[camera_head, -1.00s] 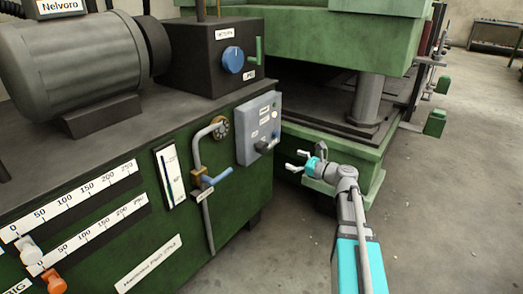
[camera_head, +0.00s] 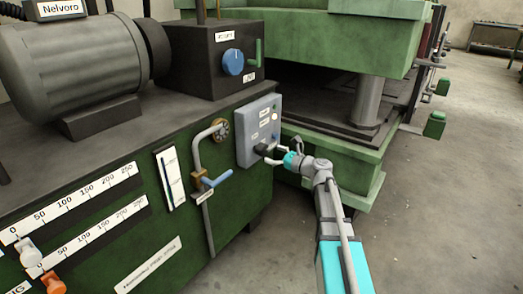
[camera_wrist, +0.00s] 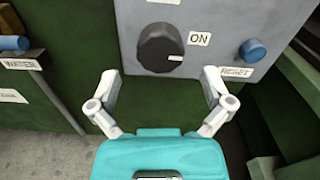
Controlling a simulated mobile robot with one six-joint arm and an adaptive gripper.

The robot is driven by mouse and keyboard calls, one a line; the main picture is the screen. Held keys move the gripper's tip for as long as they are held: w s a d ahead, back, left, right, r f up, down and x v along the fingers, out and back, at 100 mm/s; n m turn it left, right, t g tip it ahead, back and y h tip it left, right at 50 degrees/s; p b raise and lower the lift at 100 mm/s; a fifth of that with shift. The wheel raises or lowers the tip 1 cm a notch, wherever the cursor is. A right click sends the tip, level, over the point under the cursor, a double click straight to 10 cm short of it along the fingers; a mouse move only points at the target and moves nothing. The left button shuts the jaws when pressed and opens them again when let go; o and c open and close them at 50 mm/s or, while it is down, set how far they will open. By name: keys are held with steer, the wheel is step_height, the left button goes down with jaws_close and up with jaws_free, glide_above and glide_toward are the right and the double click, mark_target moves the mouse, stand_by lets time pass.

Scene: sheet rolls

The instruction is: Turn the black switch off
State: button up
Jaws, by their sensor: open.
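The black switch (camera_wrist: 160,48) is a round knob on a grey control box (camera_wrist: 112,20). Its white mark points right, toward a label reading ON. In the head view the grey box (camera_head: 243,140) is on the green cabinet's front, and the knob (camera_head: 261,149) is partly behind my gripper. My gripper (camera_head: 272,157) is just in front of the lower part of the box. In the wrist view my gripper (camera_wrist: 163,78) has its two fingers spread wide, one on each side below the knob, with nothing between them. I cannot tell whether a finger touches the box.
A blue RESET button (camera_wrist: 252,51) is right of the knob. A blue-handled water valve (camera_head: 216,178) and pipe are left of the box. A green press (camera_head: 340,160) stands behind and right. Open concrete floor (camera_head: 440,200) lies to the right.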

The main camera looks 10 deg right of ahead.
mark_target(265, 151)
steer(key=shift+x, duration=2.7)
steer(key=c, duration=1.1)
